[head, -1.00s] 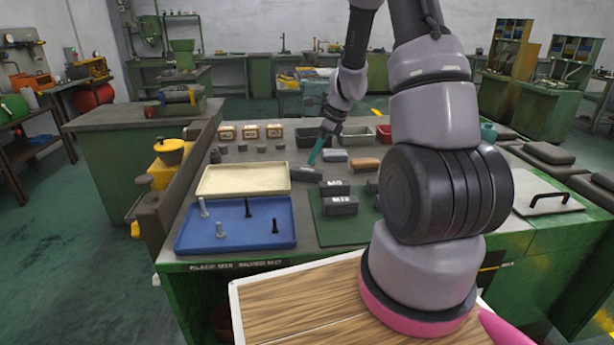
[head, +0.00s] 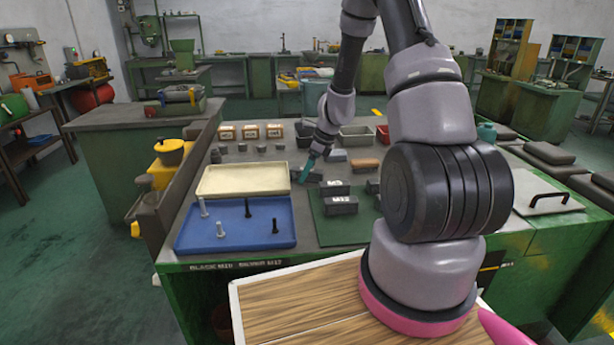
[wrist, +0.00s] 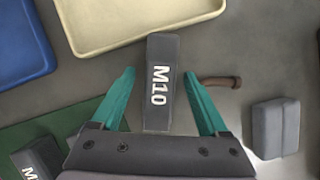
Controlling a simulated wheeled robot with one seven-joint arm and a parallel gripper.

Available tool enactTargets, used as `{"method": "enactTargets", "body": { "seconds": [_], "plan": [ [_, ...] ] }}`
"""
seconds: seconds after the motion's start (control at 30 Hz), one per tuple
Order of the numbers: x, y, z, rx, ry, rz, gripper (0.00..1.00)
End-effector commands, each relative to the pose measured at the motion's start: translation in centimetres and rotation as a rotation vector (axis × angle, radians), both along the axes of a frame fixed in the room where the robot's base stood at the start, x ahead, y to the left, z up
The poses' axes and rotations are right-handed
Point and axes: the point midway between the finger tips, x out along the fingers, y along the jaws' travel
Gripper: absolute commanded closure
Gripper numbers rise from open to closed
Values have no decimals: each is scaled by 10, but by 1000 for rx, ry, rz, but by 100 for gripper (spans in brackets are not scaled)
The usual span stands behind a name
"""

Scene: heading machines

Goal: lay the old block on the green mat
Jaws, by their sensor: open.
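A dark grey block marked M10 (wrist: 160,95) lies on the bench, just left of the mat's far end. It also shows in the head view (head: 314,178), partly behind my gripper. My gripper (wrist: 160,72) has teal fingers spread apart, one on each side of this block, with gaps still visible. The green mat (head: 335,232) lies at the bench front, with two dark lettered blocks on it, a rear one (head: 335,189) and a front one (head: 341,205). The mat's corner (wrist: 75,122) shows in the wrist view. My arm hides the mat's right part.
A cream tray (head: 243,181) and a blue tray (head: 280,238) with upright bolts lie left of the mat. A grey block (wrist: 275,128) and a brown rod-like piece (wrist: 220,82) lie right of the M10 block. Bins (head: 356,136) stand behind.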

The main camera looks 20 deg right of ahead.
Motion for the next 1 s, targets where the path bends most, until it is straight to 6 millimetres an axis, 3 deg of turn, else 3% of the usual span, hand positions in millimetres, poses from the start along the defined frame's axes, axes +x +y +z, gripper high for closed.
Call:
{"method": "enactTargets", "body": {
  "seconds": [0.37, 0.57, 1.0],
  "plan": [
    [0, 0, -4, 0, 0, 1, 22],
    [0, 0, -4, 0, 0, 1, 99],
    [0, 0, -4, 0, 0, 0, 100]
  ]
}}
